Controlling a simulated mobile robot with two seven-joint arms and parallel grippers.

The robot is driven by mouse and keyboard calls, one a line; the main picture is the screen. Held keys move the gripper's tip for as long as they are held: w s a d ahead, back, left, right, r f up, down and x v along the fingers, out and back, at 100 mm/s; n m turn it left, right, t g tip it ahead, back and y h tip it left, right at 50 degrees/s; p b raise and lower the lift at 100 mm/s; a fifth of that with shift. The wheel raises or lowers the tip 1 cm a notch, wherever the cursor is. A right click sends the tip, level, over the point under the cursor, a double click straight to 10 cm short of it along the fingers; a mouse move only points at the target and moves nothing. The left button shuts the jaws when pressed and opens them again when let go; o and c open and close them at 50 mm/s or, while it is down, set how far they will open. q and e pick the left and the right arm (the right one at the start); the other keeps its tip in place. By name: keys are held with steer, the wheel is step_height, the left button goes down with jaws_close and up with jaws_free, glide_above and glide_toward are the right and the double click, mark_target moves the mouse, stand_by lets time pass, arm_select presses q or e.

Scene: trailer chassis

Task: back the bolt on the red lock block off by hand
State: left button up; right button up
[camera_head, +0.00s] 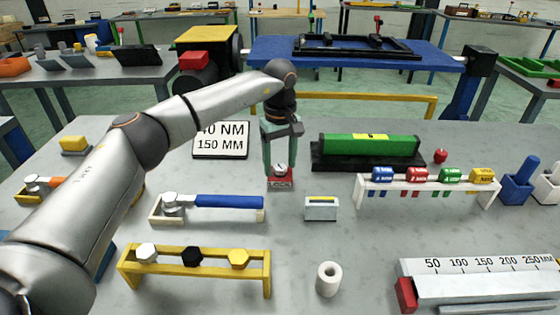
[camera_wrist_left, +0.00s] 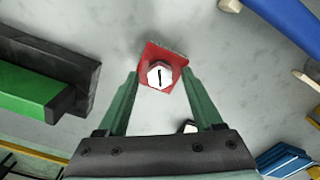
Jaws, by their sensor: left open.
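The red lock block (camera_head: 281,183) sits on the grey table near the middle of the head view. A pale hex bolt head (camera_head: 280,169) with a dark mark line stands on top of it. In the left wrist view the red lock block (camera_wrist_left: 175,52) lies just past my fingertips, with the bolt head (camera_wrist_left: 160,75) between them. My left gripper (camera_head: 280,165) points down over the block. Its green fingers (camera_wrist_left: 160,85) are open on either side of the bolt head, and I cannot tell whether they touch it. My right gripper is not in view.
A blue-handled wrench (camera_head: 228,202) lies in a holder left of the block. A small grey box (camera_head: 321,208) stands to the right. A yellow rack (camera_head: 195,262) stands in front.

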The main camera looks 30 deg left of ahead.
arm_select(q)
jaws_close()
stand_by(0.4)
steer(key=shift+r, duration=0.1)
